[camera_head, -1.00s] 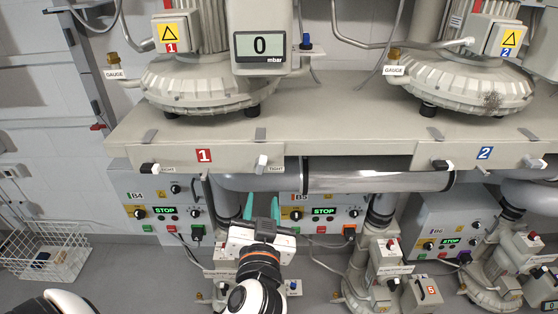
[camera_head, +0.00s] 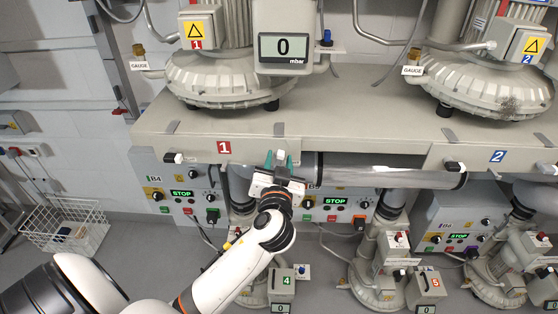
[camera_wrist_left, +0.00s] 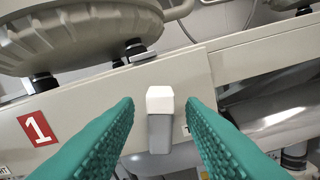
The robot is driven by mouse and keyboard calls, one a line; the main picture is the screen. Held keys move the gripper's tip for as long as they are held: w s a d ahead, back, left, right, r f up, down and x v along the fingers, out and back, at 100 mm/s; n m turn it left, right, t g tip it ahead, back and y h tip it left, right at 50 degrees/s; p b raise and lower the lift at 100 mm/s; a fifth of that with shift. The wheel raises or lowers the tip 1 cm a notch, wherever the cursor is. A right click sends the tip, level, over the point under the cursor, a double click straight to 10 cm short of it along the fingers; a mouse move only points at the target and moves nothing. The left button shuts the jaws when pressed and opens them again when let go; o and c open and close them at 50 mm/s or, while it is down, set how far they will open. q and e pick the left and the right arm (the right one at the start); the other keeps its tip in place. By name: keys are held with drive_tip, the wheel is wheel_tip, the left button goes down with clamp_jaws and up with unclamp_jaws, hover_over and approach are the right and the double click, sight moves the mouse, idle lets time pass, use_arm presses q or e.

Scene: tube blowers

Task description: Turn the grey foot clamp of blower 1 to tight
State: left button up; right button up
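The grey foot clamp (camera_head: 281,155) of blower 1 is on the front face of the bench, right of the red 1 label (camera_head: 224,147). In the left wrist view the clamp (camera_wrist_left: 160,134) has a grey body and a white end, and sits between my two teal fingertips, with gaps on both sides. My left gripper (camera_head: 279,161) is open around it, apparently not touching. A label beside the clamp is mostly hidden by the right finger. Blower 1 (camera_head: 225,80) stands on the bench above. My right gripper is not in view.
A second clamp with a black part (camera_head: 173,158) is farther left on the same bench edge. A silver pipe (camera_head: 390,177) runs below the edge to the right. Control boxes (camera_head: 178,195) stand underneath. A wire basket (camera_head: 65,228) is at lower left.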

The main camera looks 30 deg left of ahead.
use_arm(q)
clamp_jaws()
drive_tip(key=shift+m, duration=0.3)
drive_tip(key=shift+w+d+m+p, duration=0.15)
drive_tip(key=shift+m+p, duration=0.15)
drive_tip(key=shift+m, duration=0.7)
drive_tip(key=shift+w+d+f+m+p, duration=0.15)
drive_tip(key=shift+m+p, duration=0.55)
drive_tip(key=shift+m, duration=1.35)
drive_tip(key=shift+s+f+m+p, duration=0.1)
drive_tip(key=shift+f+m+p, duration=0.4)
drive_tip(key=shift+m, duration=1.5)
drive_tip(key=shift+w+d+m+p, duration=0.1)
drive_tip(key=shift+m+p, duration=0.75)
drive_tip(key=shift+m, duration=1.2)
